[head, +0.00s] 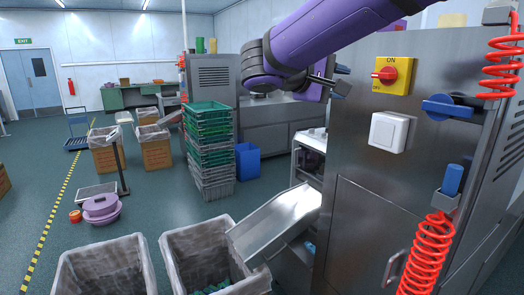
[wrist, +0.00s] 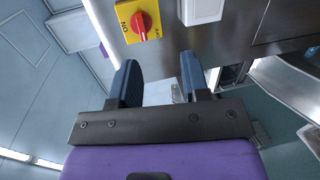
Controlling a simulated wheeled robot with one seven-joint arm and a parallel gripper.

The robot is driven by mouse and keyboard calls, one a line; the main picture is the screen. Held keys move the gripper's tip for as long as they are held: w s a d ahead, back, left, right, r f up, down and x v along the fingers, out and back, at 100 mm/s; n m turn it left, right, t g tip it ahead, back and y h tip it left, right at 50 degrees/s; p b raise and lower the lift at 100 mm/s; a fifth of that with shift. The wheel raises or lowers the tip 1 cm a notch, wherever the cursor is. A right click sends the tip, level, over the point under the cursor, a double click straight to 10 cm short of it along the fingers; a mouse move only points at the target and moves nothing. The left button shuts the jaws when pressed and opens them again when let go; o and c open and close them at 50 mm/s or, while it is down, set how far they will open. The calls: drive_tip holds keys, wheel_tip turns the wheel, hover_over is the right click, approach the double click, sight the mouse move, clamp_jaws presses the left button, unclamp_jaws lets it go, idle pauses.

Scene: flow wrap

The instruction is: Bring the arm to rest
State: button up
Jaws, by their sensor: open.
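My purple arm reaches in from the top of the head view. My gripper (head: 343,80) is at its end, in front of the steel machine cabinet (head: 365,185) and left of the yellow switch plate. In the wrist view my gripper (wrist: 158,80) shows two dark fingers set wide apart with nothing between them. The yellow switch plate (head: 393,75) carries a red rotary knob (head: 384,74) between ON and OFF labels. The knob also shows in the wrist view (wrist: 141,22), beyond the fingertips. The fingers look apart from the knob and cabinet.
A white rocker switch (head: 389,131), a blue valve handle (head: 450,107) and red coiled hoses (head: 426,255) are on the cabinet. A metal chute (head: 275,222) slopes to lined bins (head: 197,255). Stacked crates (head: 210,150) stand behind. The floor at left is largely open.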

drive_tip(key=s+d+f+g+y, duration=0.25)
drive_tip(key=s+d, duration=0.35)
drive_tip(key=d, duration=0.3)
drive_tip(key=s+d+f+m+y, duration=0.2)
drive_tip(key=s+f+y, duration=0.3)
drive_tip(key=s, duration=0.5)
drive_tip(key=s+d+f+m+y, duration=0.3)
drive_tip(key=s+f+y, duration=0.3)
drive_tip(key=s, duration=0.5)
drive_tip(key=shift+d+m, duration=0.35)
drive_tip(key=shift+m, duration=0.15)
drive_tip(key=shift+t+y, duration=0.25)
